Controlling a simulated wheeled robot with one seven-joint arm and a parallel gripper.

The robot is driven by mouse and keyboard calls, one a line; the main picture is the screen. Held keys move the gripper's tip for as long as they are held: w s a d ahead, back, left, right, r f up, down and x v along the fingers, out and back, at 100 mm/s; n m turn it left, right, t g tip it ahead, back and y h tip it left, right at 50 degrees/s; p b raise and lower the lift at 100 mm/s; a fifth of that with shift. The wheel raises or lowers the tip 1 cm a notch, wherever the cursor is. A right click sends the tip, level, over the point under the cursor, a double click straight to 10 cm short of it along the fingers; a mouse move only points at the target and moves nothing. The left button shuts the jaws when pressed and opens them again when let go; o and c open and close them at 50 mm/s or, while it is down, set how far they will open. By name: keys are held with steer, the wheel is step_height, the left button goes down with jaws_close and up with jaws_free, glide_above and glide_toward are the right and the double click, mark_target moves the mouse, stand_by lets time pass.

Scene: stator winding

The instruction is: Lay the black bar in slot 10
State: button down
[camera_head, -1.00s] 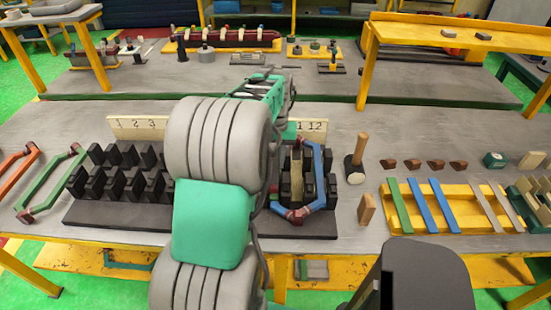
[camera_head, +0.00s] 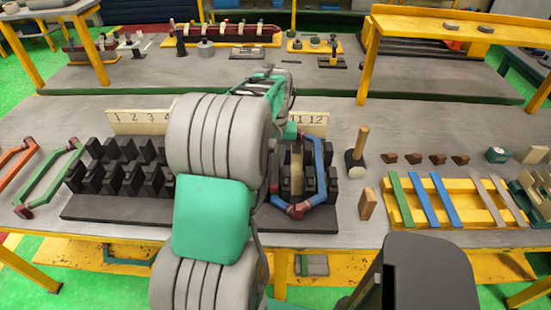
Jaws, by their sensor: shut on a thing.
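The dark slotted stator block (camera_head: 100,208) lies across the near bench, with rows of black teeth. A pale number strip behind it shows 1 to 4 at its left end (camera_head: 138,122) and 11, 12 at its right end (camera_head: 311,119). My grey and teal arm covers the middle, including the number 10 and most of that slot. A blue coil (camera_head: 319,160) with dark red ends sits around teeth at the right end, with a tan strip (camera_head: 297,175) inside it. My gripper is hidden behind my arm. I cannot make out the black bar.
Left of the block lie a green coil (camera_head: 52,178) and an orange coil (camera_head: 14,160). To its right are a mallet (camera_head: 358,150), a wooden block (camera_head: 367,203), several brown wedges (camera_head: 412,158) and a yellow rack (camera_head: 395,216) with coloured strips. Bare bench shows around the mallet.

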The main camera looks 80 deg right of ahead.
mark_target(275, 162)
steer(key=shift+f, duration=0.45)
stand_by(0.6)
steer(key=c, duration=1.1)
jaws_free()
steer(key=shift+c, duration=0.2)
steer(key=shift+r, duration=0.15)
steer(key=shift+r+p, duration=0.4)
steer(key=shift+r, duration=0.3)
step_height(275, 162, up, 8)
steer(key=p, duration=0.5)
steer(key=shift+f, duration=0.25)
